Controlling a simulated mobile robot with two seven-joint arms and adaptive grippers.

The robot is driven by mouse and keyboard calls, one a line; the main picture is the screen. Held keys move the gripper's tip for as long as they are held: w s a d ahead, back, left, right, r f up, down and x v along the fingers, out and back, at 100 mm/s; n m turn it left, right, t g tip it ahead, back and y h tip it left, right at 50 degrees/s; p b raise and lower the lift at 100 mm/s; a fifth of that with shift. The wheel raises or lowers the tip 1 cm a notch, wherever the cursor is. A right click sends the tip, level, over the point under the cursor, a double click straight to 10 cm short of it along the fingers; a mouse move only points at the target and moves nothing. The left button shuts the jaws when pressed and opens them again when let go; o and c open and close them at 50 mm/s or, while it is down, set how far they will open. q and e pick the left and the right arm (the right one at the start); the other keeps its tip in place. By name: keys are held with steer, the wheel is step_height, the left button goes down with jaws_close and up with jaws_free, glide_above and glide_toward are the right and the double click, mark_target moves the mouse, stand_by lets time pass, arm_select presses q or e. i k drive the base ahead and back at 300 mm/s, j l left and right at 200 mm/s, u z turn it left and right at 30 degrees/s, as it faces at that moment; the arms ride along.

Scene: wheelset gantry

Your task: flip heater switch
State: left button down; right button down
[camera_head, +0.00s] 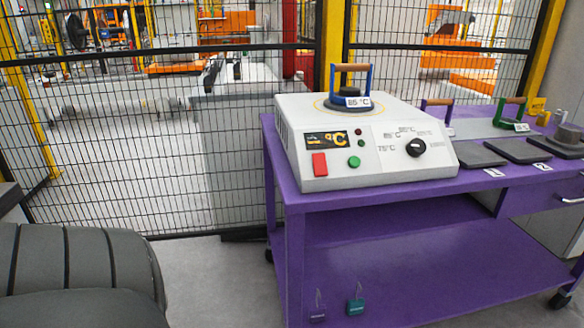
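The heater (350,143) is a white box with a sloped front panel, standing on the left part of a purple cart. Its panel carries a red rectangular switch (319,164) at the lower left, a green round button (354,162) and a black dial (415,148) with temperature marks. A display (326,140) with yellow characters ending in °C sits above the red switch. A dark round piece with a blue-and-wood handle (350,85) and an "85 °C" tag stands on top of the heater. Neither of my grippers is in view.
The purple cart (420,222) holds dark flat pads (518,151) and other handled pieces at its right. A black mesh fence (130,130) stands behind. A dark ribbed seat-like object (75,275) fills the lower left. Two small padlock-like items (355,306) show low on the cart.

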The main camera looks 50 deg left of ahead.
mark_target(319, 159)
steer(key=l+u, duration=0.25)
steer(key=u, duration=0.2)
steer(key=l+u, duration=0.2)
steer(key=u, duration=0.25)
